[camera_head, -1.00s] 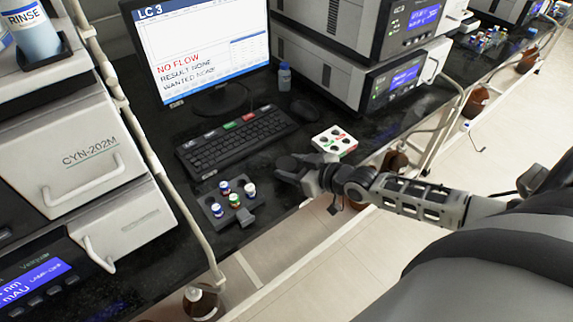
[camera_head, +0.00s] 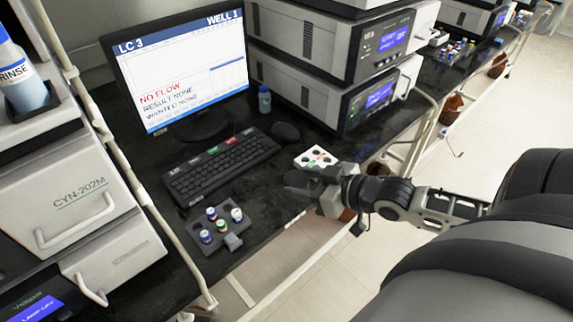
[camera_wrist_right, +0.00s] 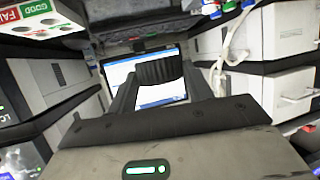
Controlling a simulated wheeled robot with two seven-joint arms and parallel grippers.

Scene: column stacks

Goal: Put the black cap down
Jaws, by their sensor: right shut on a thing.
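My right gripper (camera_head: 297,191) is shut on the black cap. In the right wrist view the ribbed black cap (camera_wrist_right: 159,69) sits between the two fingers (camera_wrist_right: 160,88). In the head view I cannot make the cap out against the dark gripper. The gripper is above the front edge of the black bench, just in front of the white block with holes (camera_head: 316,153). That block also shows at the top left of the right wrist view (camera_wrist_right: 40,24), with green GOOD and red FAIL labels. My left gripper is not in view.
A dark rack (camera_head: 203,250) with several small capped vials stands to the left of the gripper. A keyboard (camera_head: 220,164), mouse (camera_head: 285,131), monitor (camera_head: 180,70) and small blue-capped bottle (camera_head: 264,100) are behind. Stacked instruments (camera_head: 350,95) stand at the back right.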

